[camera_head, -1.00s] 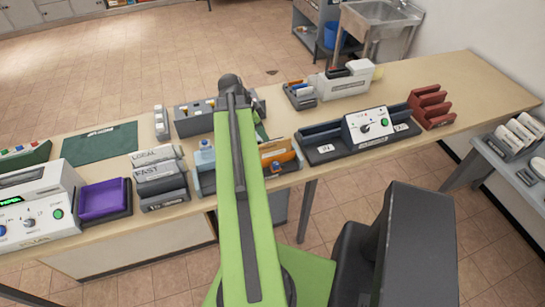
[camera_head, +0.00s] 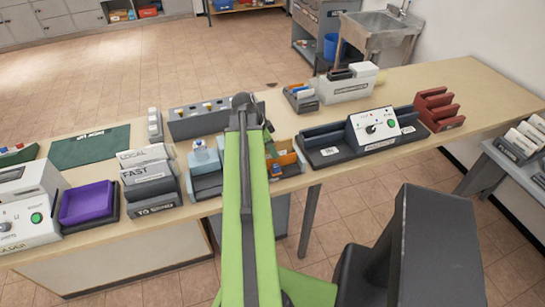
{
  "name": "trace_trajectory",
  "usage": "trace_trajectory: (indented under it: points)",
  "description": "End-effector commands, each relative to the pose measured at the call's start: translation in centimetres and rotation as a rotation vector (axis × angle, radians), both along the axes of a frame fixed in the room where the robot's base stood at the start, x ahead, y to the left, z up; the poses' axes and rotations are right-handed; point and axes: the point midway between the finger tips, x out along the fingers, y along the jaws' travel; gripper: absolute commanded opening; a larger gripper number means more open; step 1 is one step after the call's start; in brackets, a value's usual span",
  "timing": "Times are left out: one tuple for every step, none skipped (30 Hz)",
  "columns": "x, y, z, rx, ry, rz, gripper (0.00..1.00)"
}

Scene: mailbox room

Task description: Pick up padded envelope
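I cannot pick out the padded envelope for certain. An orange-brown flat piece (camera_head: 289,158) stands in a divided tray (camera_head: 207,187) on the long table, just right of my arm, and my arm hides part of that tray. My green arm reaches forward over the table, its dark far joint near the grey box with knobs. My gripper is hidden beyond that end, so its fingers do not show.
A label rack (camera_head: 150,180), purple tray (camera_head: 88,203) and green mat (camera_head: 90,148) lie further left. A control-box machine (camera_head: 374,130) and red rack (camera_head: 438,110) stand right.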

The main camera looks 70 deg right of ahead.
Motion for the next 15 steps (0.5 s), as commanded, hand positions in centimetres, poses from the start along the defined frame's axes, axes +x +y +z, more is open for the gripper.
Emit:
trace_trajectory:
  points:
    - [0.01, 0.01, 0.18, 0.0, 0.0, 0.0, 0.36]
    - [0.02, 0.01, 0.19, 0.0, 0.0, 0.0, 0.36]
    - [0.02, 0.02, 0.18, 0.0, 0.0, 0.0, 0.34]
    - [0.03, 0.02, 0.19, 0.0, 0.0, 0.0, 0.3]
    - [0.03, 0.02, 0.19, 0.0, 0.0, 0.0, 0.26]
    - [0.03, 0.01, 0.19, 0.0, 0.0, 0.0, 0.21]
    - [0.03, 0.03, 0.19, 0.0, 0.0, 0.0, 0.17]
    - [0.03, 0.03, 0.19, 0.0, 0.0, 0.0, 0.13]
    - [0.03, 0.03, 0.19, 0.0, 0.0, 0.0, 0.08]
    - [0.03, 0.03, 0.19, 0.0, 0.0, 0.0, 0.04]
    - [0.04, 0.02, 0.19, 0.0, 0.0, 0.0, 0.0]
    - [0.05, 0.03, 0.18, 0.0, 0.0, 0.0, 0.0]
    - [0.05, 0.03, 0.18, 0.0, 0.0, 0.0, 0.0]
    - [0.05, 0.03, 0.18, 0.0, 0.0, 0.0, 0.0]
    - [0.05, 0.03, 0.18, 0.0, 0.0, 0.0, 0.0]
